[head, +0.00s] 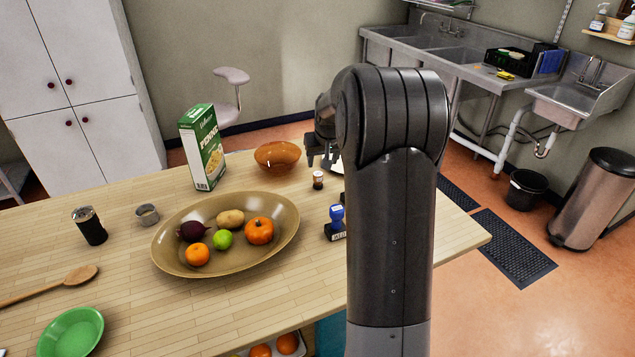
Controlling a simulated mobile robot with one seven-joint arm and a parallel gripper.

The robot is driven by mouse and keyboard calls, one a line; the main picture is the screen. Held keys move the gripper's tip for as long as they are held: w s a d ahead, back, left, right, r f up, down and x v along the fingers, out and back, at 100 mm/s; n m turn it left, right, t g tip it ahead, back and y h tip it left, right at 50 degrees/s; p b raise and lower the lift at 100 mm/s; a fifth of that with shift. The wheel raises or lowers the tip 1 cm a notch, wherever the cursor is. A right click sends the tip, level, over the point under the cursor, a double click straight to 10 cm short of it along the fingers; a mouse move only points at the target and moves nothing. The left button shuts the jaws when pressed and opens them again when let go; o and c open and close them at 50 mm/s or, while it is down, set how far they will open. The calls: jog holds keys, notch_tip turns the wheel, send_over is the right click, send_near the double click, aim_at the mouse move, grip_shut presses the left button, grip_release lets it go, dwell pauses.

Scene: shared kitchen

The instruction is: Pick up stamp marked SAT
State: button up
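A stamp with a blue handle and dark base (336,222) stands upright on the table near its right side, partly next to my arm. Its white label is too small to read surely; it looks like WED. I cannot make out a stamp marked SAT; my arm hides part of the table's right end. My gripper (321,163) is over the far right part of the table, beyond the blue stamp, pointing down. Its fingers look apart, with nothing seen between them.
A small brown bottle (318,180) stands just in front of my gripper. An orange bowl (278,156), a pasta box (203,147) and a large oval bowl (166,251) of produce stand to the left. A dark jar (90,226), tin (147,214), wooden spoon (78,275) and green bowl (70,332) lie farther left.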

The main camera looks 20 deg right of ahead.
aim_at(318, 174)
jog(key=x, duration=0.4)
jog(key=shift+w+f, duration=0.1)
jog(key=shift+f, duration=0.35)
jog(key=shift+a+x, duration=0.2)
jog(key=shift+x, duration=1.1)
jog(key=shift+a+x, duration=0.2)
jog(key=shift+x, duration=1.05)
jog(key=shift+c, duration=0.5)
jog(key=c, duration=1)
